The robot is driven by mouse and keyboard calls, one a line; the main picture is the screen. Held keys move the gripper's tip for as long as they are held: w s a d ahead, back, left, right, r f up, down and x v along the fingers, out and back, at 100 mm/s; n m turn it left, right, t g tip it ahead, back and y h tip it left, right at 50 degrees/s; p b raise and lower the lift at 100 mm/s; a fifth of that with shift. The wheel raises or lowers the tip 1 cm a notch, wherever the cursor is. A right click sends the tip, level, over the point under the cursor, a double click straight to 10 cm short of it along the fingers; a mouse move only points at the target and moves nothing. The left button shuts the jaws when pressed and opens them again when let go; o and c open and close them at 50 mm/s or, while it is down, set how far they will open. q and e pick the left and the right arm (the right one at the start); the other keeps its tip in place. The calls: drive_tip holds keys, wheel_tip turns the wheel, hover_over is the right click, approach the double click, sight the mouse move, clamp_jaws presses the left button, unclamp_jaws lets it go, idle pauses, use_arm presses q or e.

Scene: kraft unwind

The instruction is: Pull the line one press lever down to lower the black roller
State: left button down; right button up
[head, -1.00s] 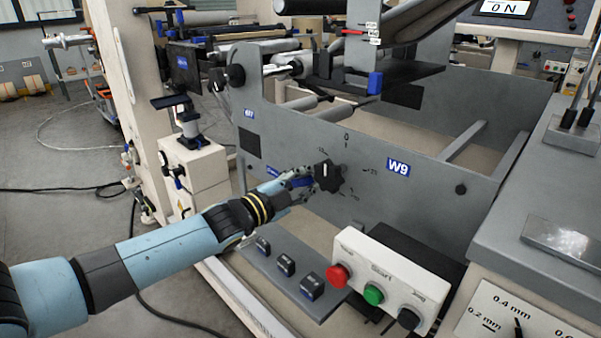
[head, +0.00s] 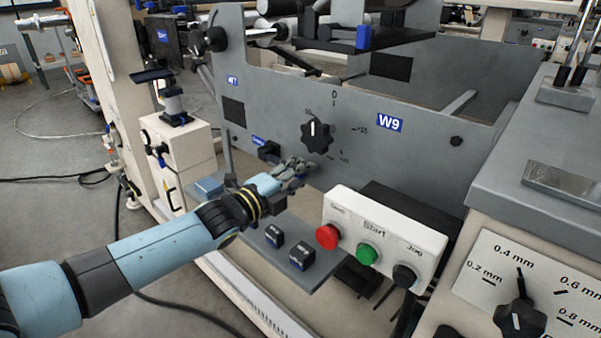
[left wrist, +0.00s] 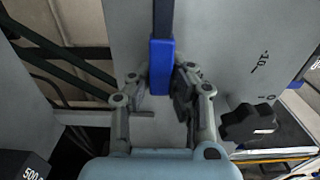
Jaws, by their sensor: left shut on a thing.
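My left gripper (head: 297,172) is below and left of the black dial knob on the grey machine side plate. In the left wrist view, my left gripper (left wrist: 160,97) has its fingers on either side of a lever's blue grip (left wrist: 162,65) and is shut on it. A dark shaft (left wrist: 163,18) runs on from the grip. In the head view the hand hides most of this lever, and its label cannot be read. I cannot tell which roller is the black one of line one. My right gripper is not in view.
The black dial knob (head: 316,137) is close above the hand. Below are a shelf with dark blocks (head: 303,255) and a white button box (head: 345,213) with red, green and black buttons. A W9 label (head: 390,123) marks the plate. A grey cabinet (head: 540,215) stands at right.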

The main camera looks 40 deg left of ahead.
use_arm(q)
drive_tip(key=shift+s+f, duration=0.1)
drive_tip(key=shift+f, duration=0.2)
drive_tip(key=c, duration=1.6)
unclamp_jaws()
drive_tip(key=shift+c, duration=0.2)
drive_tip(key=o, duration=0.4)
drive_tip(key=shift+r, duration=0.15)
drive_tip(key=shift+o, duration=0.2)
drive_tip(key=s+a, duration=0.1)
drive_tip(key=s, duration=1.1)
drive_tip(key=shift+w, duration=0.1)
